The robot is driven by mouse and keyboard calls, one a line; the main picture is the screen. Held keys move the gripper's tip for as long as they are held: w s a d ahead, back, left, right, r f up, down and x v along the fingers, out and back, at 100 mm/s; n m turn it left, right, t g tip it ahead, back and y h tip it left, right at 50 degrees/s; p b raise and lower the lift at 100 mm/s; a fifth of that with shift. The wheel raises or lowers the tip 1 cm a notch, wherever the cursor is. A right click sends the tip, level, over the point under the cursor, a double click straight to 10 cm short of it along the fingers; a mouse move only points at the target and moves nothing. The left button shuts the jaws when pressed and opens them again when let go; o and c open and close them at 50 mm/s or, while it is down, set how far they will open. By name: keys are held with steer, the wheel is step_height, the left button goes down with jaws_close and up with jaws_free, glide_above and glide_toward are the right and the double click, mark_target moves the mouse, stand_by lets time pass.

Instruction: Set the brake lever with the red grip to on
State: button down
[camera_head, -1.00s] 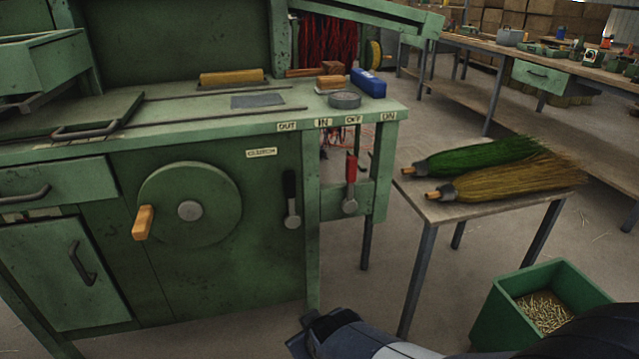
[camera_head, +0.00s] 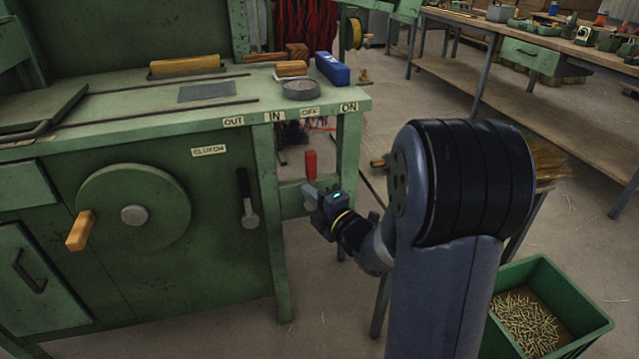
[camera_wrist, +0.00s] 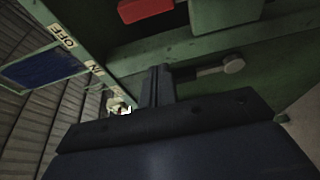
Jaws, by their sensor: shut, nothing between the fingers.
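The brake lever's red grip (camera_head: 311,165) stands upright below the OFF label (camera_head: 310,112), to the left of the ON label (camera_head: 349,107).
The black clutch lever (camera_head: 246,194) hangs on the green bench front, left of the brake lever, beyond a bench leg. A handwheel (camera_head: 134,212) is further left. A green bin (camera_head: 548,328) stands at lower right. My arm hides most of the broom table.

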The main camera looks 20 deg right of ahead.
mark_target(307, 173)
steer(key=w+d+b, duration=0.1)
steer(key=w, duration=0.7)
steer(key=shift+w, duration=0.15)
steer(key=shift+w+d+b, duration=0.1)
steer(key=shift+w+b, duration=0.05)
steer(key=shift+b, duration=0.15)
